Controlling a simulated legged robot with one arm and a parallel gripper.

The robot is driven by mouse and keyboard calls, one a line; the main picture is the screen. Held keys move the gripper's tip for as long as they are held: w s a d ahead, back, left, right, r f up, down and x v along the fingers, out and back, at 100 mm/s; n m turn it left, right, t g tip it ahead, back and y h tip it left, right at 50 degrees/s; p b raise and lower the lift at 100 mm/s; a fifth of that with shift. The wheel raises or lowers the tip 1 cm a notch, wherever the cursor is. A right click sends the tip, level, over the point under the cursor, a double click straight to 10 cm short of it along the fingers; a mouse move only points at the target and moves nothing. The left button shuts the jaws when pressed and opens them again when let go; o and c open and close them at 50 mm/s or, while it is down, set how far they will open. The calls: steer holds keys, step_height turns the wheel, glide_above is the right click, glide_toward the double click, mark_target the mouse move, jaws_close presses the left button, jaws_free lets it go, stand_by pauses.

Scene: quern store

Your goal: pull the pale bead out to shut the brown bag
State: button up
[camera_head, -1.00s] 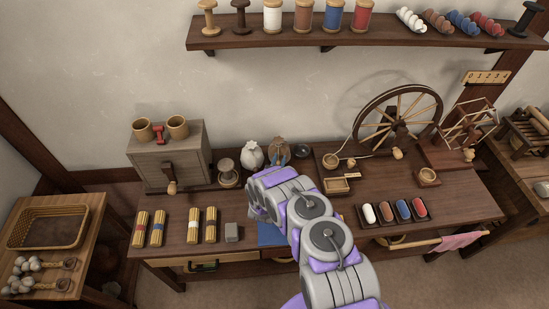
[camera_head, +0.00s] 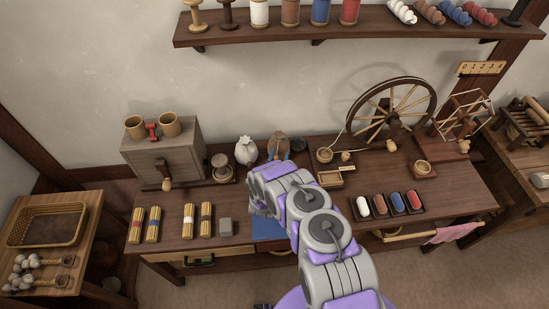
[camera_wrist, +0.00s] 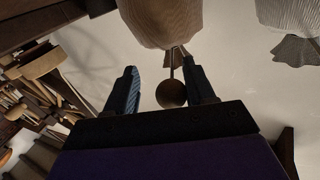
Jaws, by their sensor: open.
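The brown bag (camera_head: 277,144) stands at the back of the bench, partly hidden by my arm; its rounded body also fills the top middle of the wrist view (camera_wrist: 160,20). A round bead (camera_wrist: 171,93) shows below its neck on a thin cord. The bead looks dark brown here, in shade, not pale. My gripper (camera_wrist: 160,68) is open, one dark finger on each side of the cord and bead in the picture. I cannot tell whether the bead lies at finger depth. No contact is clear. In the head view the fingers are mostly hidden.
A white bag (camera_head: 246,151) stands close beside the brown one, and also shows in the wrist view (camera_wrist: 289,15). A spool (camera_head: 221,167) and a grey box (camera_head: 165,149) stand left. The spinning wheel (camera_head: 391,113) and a small tray (camera_head: 337,178) are right.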

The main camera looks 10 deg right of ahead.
steer(key=w+a+p+v, duration=0.15)
steer(key=p+v, duration=0.25)
steer(key=v, duration=1.4)
steer(key=w+d+r+g+y, duration=0.2)
steer(key=w+r+g, duration=0.3)
steer(key=w+r, duration=0.5)
steer(key=s+r+g+y+b, duration=0.1)
steer(key=s+r+g+y, duration=0.3)
steer(key=r, duration=1)
steer(key=s+d+r+n+g, duration=0.1)
steer(key=s+r+g, duration=0.1)
steer(key=s+r, duration=0.35)
steer(key=s+r+n+g+y, duration=0.1)
steer(key=s+r, duration=0.2)
steer(key=s, duration=0.6)
steer(key=s+d+r+n+g, duration=0.1)
steer(key=s+r+g, duration=0.1)
steer(key=s+r, duration=0.35)
steer(key=s+d+r+n+g, duration=0.1)
steer(key=s+d+r+g, duration=0.1)
steer(key=s, duration=1.1)
steer(key=s+d+r+n+g+b, duration=0.1)
steer(key=s+d+g, duration=0.1)
steer(key=s, duration=1.1)
steer(key=shift+d+r+n+g+h, duration=0.3)
steer(key=shift+d+r, duration=0.1)
